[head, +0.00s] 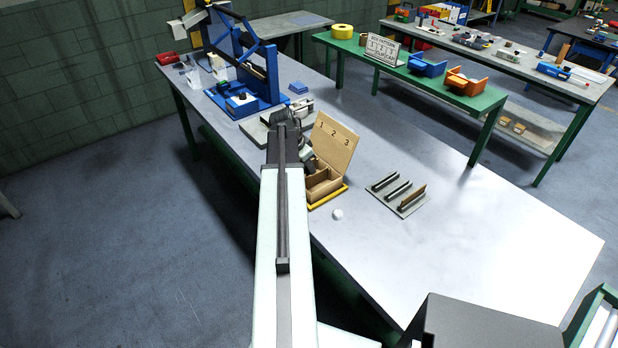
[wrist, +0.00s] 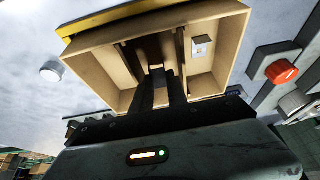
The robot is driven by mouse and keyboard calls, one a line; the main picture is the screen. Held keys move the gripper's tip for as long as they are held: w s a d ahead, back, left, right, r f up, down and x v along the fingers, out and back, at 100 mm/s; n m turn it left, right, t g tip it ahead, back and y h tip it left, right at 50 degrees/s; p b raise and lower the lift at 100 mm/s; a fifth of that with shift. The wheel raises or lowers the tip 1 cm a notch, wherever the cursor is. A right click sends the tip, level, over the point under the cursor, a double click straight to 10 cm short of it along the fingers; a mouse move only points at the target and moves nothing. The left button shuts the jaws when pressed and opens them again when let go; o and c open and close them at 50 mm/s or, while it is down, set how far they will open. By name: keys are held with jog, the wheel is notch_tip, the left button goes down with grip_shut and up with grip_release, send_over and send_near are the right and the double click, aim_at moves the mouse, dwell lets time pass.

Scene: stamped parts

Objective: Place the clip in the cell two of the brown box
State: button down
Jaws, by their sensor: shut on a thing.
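The brown box (wrist: 88,68) fills the upper wrist view, open, its inside split into three cells by thin dividers. In the head view the brown box (head: 327,193) stands on the bench, its raised lid marked 1, 2, 3. My gripper (wrist: 158,74) points into the middle cell, shut on a small piece between its fingertips. That piece is mostly hidden, so I cannot tell its shape or whether it touches the cell floor. A small pale metal piece (wrist: 202,44) lies in the right-hand cell in the wrist view. My arm partly covers the gripper in the head view.
A white round knob (head: 337,214) sits in front of the box. A grey plate with several upright strips (head: 398,194) lies to its right. A red button (wrist: 282,72) shows beside the box. A blue press (head: 262,101) stands behind. The bench's right part is clear.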

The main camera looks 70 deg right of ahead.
aim_at(306, 170)
jog(key=shift+f+b, duration=1.65)
jog(key=shift+f, duration=0.3)
jog(key=c, duration=1.6)
grip_release()
jog(key=shift+r, duration=0.1)
jog(key=shift+r, duration=0.1)
jog(key=shift+r+p, duration=0.3)
jog(key=shift+p, duration=0.2)
jog(key=p+v, duration=1)
jog(key=v, duration=0.1)
jog(key=shift+w+a+r+p, duration=0.15)
jog(key=shift+a+r+p, duration=0.05)
jog(key=shift+a+p, duration=0.1)
jog(key=shift+w, duration=0.1)
